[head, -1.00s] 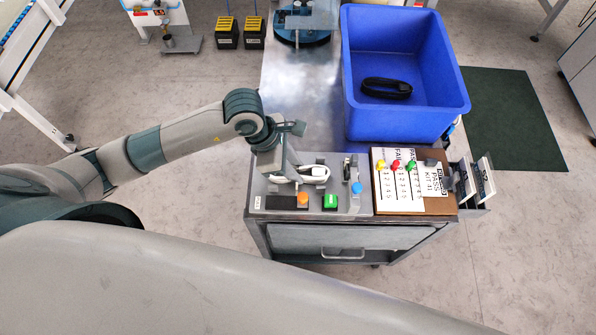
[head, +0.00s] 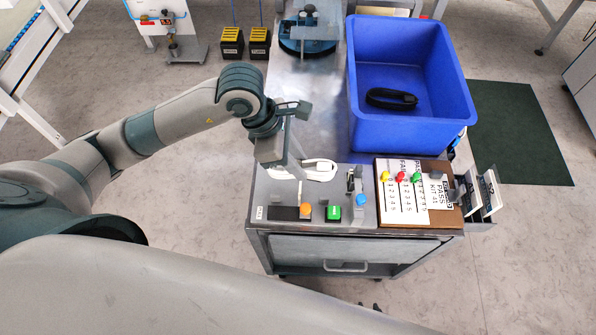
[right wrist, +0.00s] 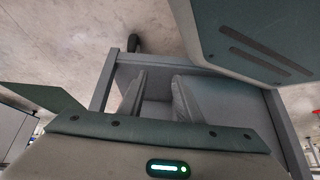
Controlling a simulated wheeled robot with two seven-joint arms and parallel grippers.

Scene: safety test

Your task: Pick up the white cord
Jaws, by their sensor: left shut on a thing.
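The white cord (head: 320,172) is a looped white bundle at the left back of the grey fixture panel (head: 345,220) on the cart. My left gripper (head: 297,172) points down at the cord's left part and is shut on it. The fingertips partly cover the cord, and I cannot tell whether it is clear of the panel. My right gripper (right wrist: 157,95) shows only in the right wrist view, its two fingers apart with nothing seen between them.
An orange button (head: 305,210), a green button (head: 333,213) and a blue-tipped part (head: 361,200) are close in front and right. A blue bin (head: 410,132) holding a black coiled item (head: 391,98) stands behind. A board with coloured knobs (head: 412,217) is at right.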

